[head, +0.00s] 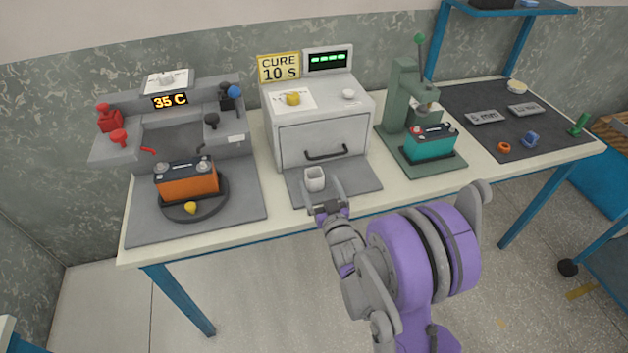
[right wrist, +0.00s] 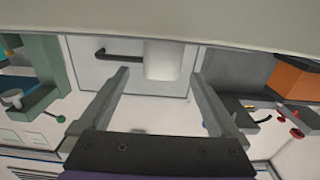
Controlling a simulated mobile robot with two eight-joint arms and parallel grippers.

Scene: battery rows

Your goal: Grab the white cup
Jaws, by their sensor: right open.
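The white cup (head: 314,179) stands upright on the grey mat in front of the cure oven. It also shows in the right wrist view (right wrist: 162,60), in the gap between my two fingers and beyond their tips. My right gripper (head: 324,188) is open and empty, just in front of the cup and slightly to its right in the head view. In the right wrist view the open fingers (right wrist: 160,76) point toward the cup, one on each side. I see no contact with it. My left gripper is not in view.
The white oven (head: 322,135) with a dark handle stands right behind the cup. An orange battery (head: 187,183) sits on a round turntable at left. A teal battery (head: 431,145) sits under a green press at right. The mat (head: 355,180) is clear right of the cup.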

